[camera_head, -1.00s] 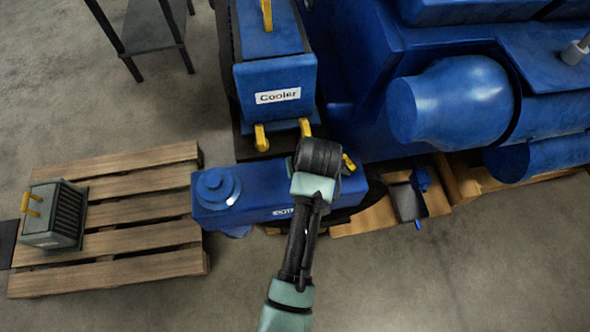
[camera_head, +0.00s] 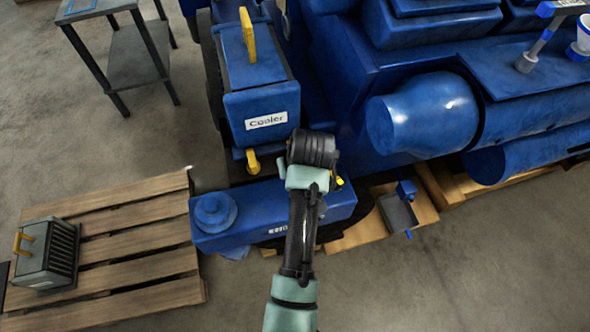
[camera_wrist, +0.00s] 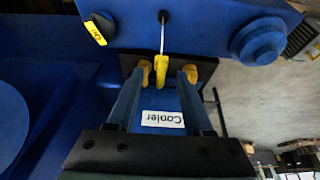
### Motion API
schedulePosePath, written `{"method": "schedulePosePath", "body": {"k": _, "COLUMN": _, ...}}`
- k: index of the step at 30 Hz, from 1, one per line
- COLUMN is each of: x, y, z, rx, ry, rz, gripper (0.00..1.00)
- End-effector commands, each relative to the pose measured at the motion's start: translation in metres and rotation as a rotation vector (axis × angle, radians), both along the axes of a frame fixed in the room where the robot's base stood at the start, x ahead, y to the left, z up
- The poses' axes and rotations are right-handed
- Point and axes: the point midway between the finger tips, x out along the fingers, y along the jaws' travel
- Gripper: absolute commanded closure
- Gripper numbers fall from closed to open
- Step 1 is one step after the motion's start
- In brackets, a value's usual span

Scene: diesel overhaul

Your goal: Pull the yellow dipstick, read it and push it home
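The yellow dipstick (camera_wrist: 161,68) shows in the wrist view, its thin bright rod running to a dark hole in the blue engine part (camera_wrist: 205,25). How deep the rod sits cannot be told. My gripper (camera_wrist: 160,80) is open, one finger on each side of the dipstick handle; contact is not clear. In the head view my wrist hides the dipstick and most of the fingers, over the blue part (camera_head: 265,215).
A large blue cylinder (camera_head: 425,112) is at right. A pallet (camera_head: 130,225) with a grey finned unit (camera_head: 48,255) is at left. A dark table (camera_head: 135,55) stands behind. The front floor is clear.

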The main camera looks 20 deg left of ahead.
Motion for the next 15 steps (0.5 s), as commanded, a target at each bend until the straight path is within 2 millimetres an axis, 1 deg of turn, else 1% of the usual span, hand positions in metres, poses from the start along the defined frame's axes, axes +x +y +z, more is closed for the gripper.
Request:
{"method": "schedulePosePath", "body": {"k": 10, "x": -0.001, "y": -0.001, "z": 0.003, "rx": -0.001, "ry": -0.001, "rz": 0.0, "gripper": 0.49}}
{"method": "schedulePosePath", "body": {"k": 14, "x": -0.004, "y": -0.004, "z": 0.014, "rx": 0.0, "ry": -0.003, "rz": -0.002, "gripper": 0.49}}
{"method": "schedulePosePath", "body": {"k": 15, "x": -0.006, "y": -0.005, "z": 0.019, "rx": 0.0, "ry": -0.003, "rz": -0.002, "gripper": 0.49}}
